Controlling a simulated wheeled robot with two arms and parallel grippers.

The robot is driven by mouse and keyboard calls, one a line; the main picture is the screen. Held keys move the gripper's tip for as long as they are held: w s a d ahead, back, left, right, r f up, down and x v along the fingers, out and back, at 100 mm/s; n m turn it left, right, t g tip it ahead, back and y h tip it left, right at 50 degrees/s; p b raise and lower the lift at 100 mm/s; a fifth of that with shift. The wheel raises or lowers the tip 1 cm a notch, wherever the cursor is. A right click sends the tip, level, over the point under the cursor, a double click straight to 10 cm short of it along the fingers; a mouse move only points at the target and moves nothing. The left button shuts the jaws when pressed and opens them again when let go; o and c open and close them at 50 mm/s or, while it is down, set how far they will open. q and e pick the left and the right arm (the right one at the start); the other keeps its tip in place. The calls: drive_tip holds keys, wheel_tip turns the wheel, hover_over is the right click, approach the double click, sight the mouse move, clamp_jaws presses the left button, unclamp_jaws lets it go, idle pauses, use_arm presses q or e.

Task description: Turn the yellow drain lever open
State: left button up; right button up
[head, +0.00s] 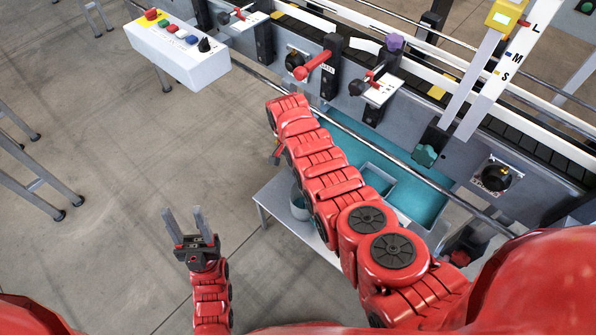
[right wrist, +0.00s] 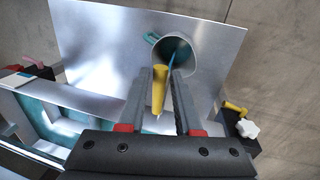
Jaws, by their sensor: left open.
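In the right wrist view, a yellow tapered handle (right wrist: 159,90), which looks like the drain lever, stands between the two fingers of my right gripper (right wrist: 161,72). The fingers are apart, with a narrow gap seen on each side of the handle; I cannot tell whether they touch it. The lever's mount is hidden. In the head view my right arm covers this spot. My left gripper (head: 187,216) is open and empty above the floor at lower left, far from the lever.
A metal shelf (head: 268,204) holds a grey cup (head: 299,204), which also shows in the wrist view (right wrist: 176,57). A smaller yellow piece (right wrist: 235,107) sits by a white knob (right wrist: 247,128). A teal basin (head: 420,197) lies under the conveyor. A button box (head: 180,58) stands upper left.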

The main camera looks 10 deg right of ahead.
wheel_tip(320, 180, up, 17)
drive_tip(key=w+a+p, duration=0.1)
drive_tip(key=w+a, duration=0.1)
drive_tip(key=shift+w+a+p, duration=0.2)
drive_tip(key=shift+p, duration=0.2)
idle(0.5)
